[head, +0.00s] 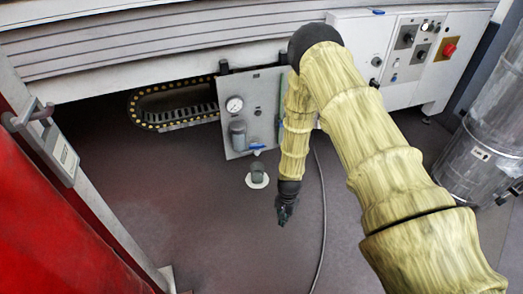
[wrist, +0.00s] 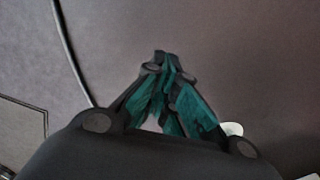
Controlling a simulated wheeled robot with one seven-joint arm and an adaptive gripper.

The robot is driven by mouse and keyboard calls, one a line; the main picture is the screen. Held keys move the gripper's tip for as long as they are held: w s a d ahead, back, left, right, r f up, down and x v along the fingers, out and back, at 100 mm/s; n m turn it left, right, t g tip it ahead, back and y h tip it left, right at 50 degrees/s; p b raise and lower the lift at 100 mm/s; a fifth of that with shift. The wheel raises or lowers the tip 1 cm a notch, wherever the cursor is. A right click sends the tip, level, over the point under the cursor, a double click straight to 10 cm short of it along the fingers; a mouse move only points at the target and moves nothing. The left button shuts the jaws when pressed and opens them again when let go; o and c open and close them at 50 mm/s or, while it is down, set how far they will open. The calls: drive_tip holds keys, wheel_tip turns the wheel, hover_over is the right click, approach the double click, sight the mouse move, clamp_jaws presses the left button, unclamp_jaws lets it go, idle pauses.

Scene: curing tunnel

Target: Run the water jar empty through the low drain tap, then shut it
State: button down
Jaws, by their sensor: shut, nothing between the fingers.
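The water jar (head: 238,135) is a small grey bowl on a pale panel, below a round gauge. I cannot make out a water level in it. The low drain tap (head: 257,147) has a blue lever, lying roughly level at the panel's lower edge, right of and below the jar. My gripper (head: 284,216) hangs low over the floor, right of and below the tap and apart from it. It points down, and in the wrist view (wrist: 162,58) its fingertips meet with nothing between them. The tap and jar are not seen in the wrist view.
A dark drain cup with a white rim (head: 257,182) stands on the floor below the tap, left of my gripper. A grey cable (head: 321,215) runs along the floor to the right. A red cabinet (head: 50,215) is at left and a metal drum (head: 475,160) at right.

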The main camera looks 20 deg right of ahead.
drive_tip(key=s+a+n+t, duration=0.1)
drive_tip(key=s+a+n, duration=0.3)
drive_tip(key=s, duration=0.6)
drive_tip(key=s+a+n+t, duration=0.1)
drive_tip(key=s+a+n, duration=0.3)
drive_tip(key=s, duration=0.6)
drive_tip(key=w+a+n+t+y, duration=0.1)
drive_tip(key=w+a+n+t, duration=0.2)
drive_tip(key=w, duration=0.6)
drive_tip(key=m+t+h+b, duration=0.25)
drive_tip(key=t+h, duration=0.25)
drive_tip(key=t, duration=0.8)
approach(257, 146)
drive_tip(key=w+d+b, duration=0.3)
drive_tip(key=w+b, duration=0.2)
drive_tip(key=w, duration=0.1)
drive_tip(key=shift+w+r+y, duration=0.25)
drive_tip(key=shift+w+y, duration=0.05)
drive_tip(key=shift+w+n+b, duration=0.15)
drive_tip(key=shift+n+b, duration=0.1)
drive_tip(key=shift+b, duration=0.05)
